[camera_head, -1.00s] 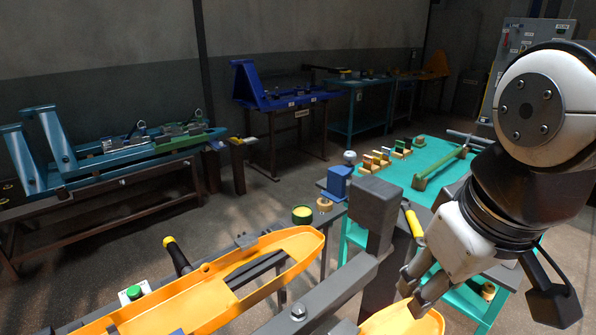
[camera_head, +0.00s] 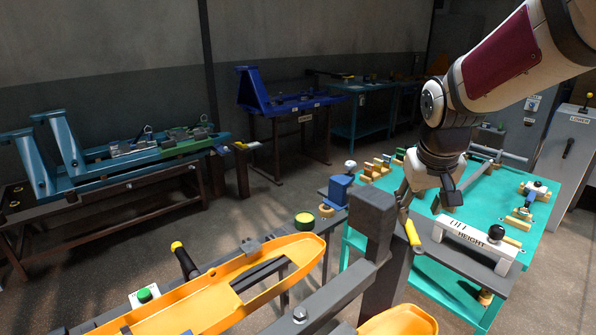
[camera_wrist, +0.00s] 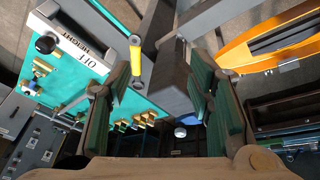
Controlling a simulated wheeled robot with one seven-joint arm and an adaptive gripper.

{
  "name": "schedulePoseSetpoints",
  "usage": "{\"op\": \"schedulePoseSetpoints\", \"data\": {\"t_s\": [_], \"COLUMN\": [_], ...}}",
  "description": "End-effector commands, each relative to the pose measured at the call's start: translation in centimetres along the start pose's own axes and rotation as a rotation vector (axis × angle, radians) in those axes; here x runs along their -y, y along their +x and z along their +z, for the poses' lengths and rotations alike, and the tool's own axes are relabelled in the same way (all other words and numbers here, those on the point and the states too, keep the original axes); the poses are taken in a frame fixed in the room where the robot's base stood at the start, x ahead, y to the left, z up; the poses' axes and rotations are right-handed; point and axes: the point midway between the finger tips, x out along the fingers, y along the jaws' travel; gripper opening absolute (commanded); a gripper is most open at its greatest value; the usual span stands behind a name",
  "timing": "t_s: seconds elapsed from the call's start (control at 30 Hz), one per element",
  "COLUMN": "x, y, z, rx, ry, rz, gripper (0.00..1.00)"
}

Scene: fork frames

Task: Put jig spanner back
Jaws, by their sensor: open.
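My gripper (camera_head: 418,203) is open and empty, its fingers pointing down above the near left part of the turquoise table. In the wrist view my gripper (camera_wrist: 160,68) shows its two green-padded fingers spread apart. A tool with a yellow handle (camera_head: 413,232) sits beside the dark grey post, just below my gripper. In the wrist view the yellow handle (camera_wrist: 136,55) lies near the left finger, apparently not held. I cannot tell for certain whether this is the jig spanner; its lower part is not clear.
The turquoise table (camera_head: 535,225) carries a white HEIGHT box (camera_head: 466,240) with a black knob and several small fixtures. A dark grey post (camera_head: 370,220) and an orange jig (camera_head: 215,295) stand at the front. A blue vice-like block (camera_head: 340,190) is left of the table.

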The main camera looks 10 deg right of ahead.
Motion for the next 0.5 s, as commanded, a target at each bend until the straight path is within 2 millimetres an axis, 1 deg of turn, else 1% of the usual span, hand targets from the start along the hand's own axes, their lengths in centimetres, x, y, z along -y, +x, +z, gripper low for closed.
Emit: {"op": "schedulePoseSetpoints", "data": {"t_s": [0.03,0.1,0.23,0.3,0.4,0.5], "x": [-1.0,-2.2,-4.4,-5.4,-6.6,-7.3], "y": [1.4,3.4,7.1,9.0,11.0,12.3], "z": [-1.1,-2.7,-5.1,-6.0,-6.9,-7.3], "rx": [0.007,0.003,-0.008,-0.015,-0.027,-0.034], "ry": [0.013,0.027,0.058,0.075,0.096,0.109], "rz": [-0.004,-0.012,-0.033,-0.044,-0.059,-0.068], "gripper": [0.47,0.47,0.47,0.47,0.47,0.47]}}
